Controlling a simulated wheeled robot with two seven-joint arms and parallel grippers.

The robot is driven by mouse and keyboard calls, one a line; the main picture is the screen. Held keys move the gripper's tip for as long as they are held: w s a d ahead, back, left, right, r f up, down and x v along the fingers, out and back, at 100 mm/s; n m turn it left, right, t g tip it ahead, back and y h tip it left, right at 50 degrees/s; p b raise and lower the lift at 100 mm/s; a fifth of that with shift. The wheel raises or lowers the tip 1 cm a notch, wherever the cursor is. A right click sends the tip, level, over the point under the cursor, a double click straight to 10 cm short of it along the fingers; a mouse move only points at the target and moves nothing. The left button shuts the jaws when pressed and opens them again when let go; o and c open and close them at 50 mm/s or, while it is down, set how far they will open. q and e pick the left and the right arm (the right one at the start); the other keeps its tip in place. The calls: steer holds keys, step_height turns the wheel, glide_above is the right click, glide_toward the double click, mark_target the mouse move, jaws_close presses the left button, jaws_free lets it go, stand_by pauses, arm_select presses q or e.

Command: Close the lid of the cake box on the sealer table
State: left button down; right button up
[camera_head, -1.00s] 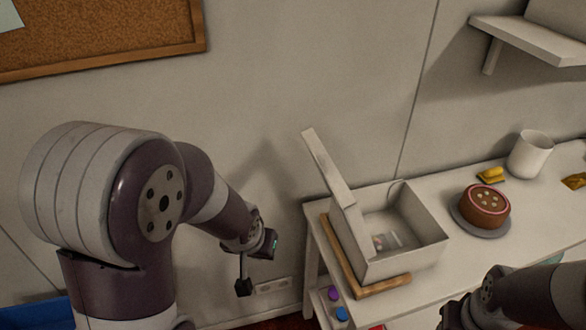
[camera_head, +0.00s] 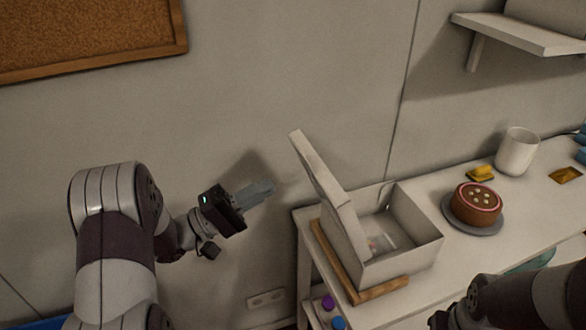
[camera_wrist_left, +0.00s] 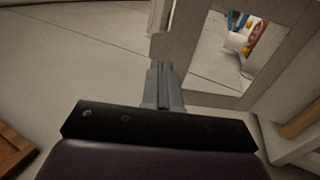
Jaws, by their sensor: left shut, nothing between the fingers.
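The white cake box (camera_head: 408,255) stands on the sealer table with its lid (camera_head: 316,172) raised, tilted up and back to the left. In the left wrist view the lid (camera_wrist_left: 205,100) appears as a pale frame around a window. My left gripper (camera_head: 268,187) is shut and empty, left of the lid at about the height of its upper half, with a gap in the head view. In the left wrist view its fingers (camera_wrist_left: 160,75) point toward the lid's edge; I cannot tell whether they touch. My right forearm shows at the lower right, its fingers out of frame.
A wooden board (camera_head: 343,272) lies under the box. A chocolate cake (camera_head: 476,205) on a grey plate (camera_head: 490,230), a white cup (camera_head: 517,151) and a yellow item (camera_head: 480,173) stand to the right. A shelf (camera_head: 520,35) is on the wall. Free space surrounds my left gripper.

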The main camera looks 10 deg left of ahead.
mark_target(307, 164)
arm_select(q)
steer(key=p+x, duration=0.1)
steer(key=x, duration=0.6)
steer(key=shift+w, duration=0.1)
